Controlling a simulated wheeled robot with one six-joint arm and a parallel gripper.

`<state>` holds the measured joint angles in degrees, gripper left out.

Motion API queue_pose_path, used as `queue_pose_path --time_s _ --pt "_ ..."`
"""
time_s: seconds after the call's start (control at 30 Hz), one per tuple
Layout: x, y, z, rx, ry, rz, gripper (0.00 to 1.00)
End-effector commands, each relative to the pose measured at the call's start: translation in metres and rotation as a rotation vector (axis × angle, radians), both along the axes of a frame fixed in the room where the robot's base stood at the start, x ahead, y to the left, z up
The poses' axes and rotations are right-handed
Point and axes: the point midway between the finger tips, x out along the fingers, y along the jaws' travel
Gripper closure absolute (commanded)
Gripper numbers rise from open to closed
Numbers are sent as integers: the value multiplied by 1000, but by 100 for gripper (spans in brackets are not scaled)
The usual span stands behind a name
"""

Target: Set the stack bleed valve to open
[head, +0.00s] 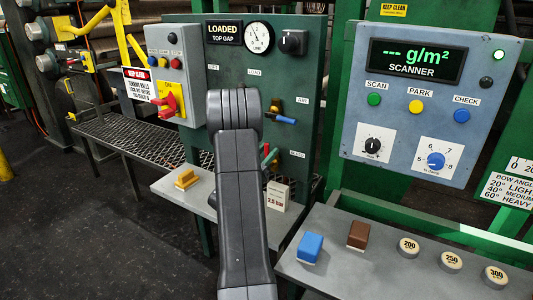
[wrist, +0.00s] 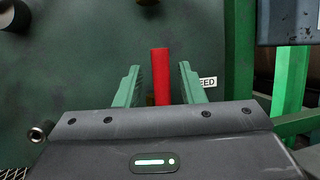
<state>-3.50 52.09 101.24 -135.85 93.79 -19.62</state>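The bleed valve's red handle (wrist: 161,72) stands upright in the wrist view, in front of the green panel (wrist: 90,55). My gripper (wrist: 160,84) is open, with one green finger on each side of the handle and a gap on both sides. A label ending in "EED" (wrist: 208,82) is partly hidden behind the right finger. In the head view, my arm covers most of the valve; a bit of red handle (head: 266,149) shows near my green fingers, left of the label (head: 297,154).
Above the valve, a blue-handled air valve (head: 284,120) sticks out of the panel. The scanner box (head: 430,112) stands at the right.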

Motion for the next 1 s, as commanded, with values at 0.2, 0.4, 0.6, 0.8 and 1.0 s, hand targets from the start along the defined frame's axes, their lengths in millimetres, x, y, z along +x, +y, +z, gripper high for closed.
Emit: queue_pose_path --time_s 0.2,0.4,0.6,0.8,1.0 --pt "0 0 0 0 -2 -1 64" --pt "-13 14 -8 1 1 2 64" --pt "-42 45 -27 -1 2 6 64" --pt "-70 73 -42 0 1 5 64" --pt "-85 87 -51 1 1 3 64"
